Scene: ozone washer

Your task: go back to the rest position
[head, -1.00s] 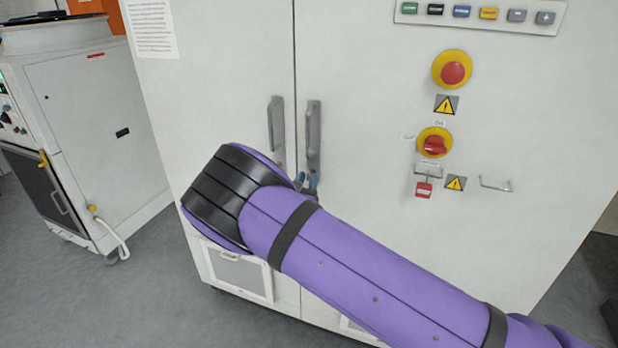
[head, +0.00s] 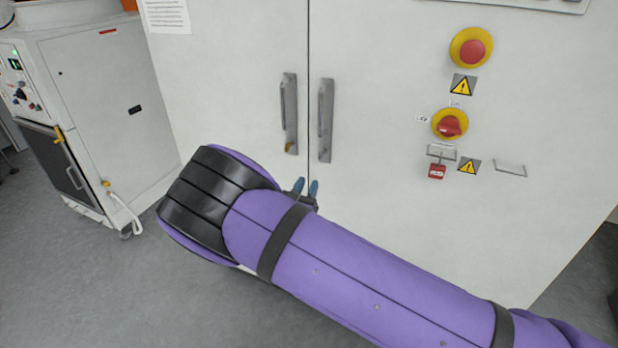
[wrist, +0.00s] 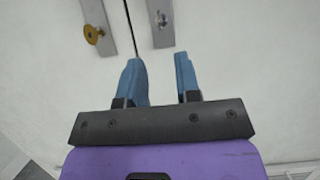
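My gripper (head: 305,186) shows in the head view just past my purple and black arm, low in front of the white cabinet (head: 390,110). Its two blue fingers point up toward the cabinet doors, below the two grey handles. In the wrist view my gripper (wrist: 160,82) has its fingers apart with a clear gap and nothing between them. The left handle (head: 289,115) and right handle (head: 325,120) stand upright on either side of the door seam, and the fingers look apart from both. Much of the cabinet's lower part is hidden by my arm.
A red emergency button (head: 471,48) and a red rotary switch (head: 450,124) sit on the cabinet's right door, with a red padlock tag (head: 436,172) below. A white machine (head: 95,110) stands at the left. The grey floor (head: 110,285) at lower left is clear.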

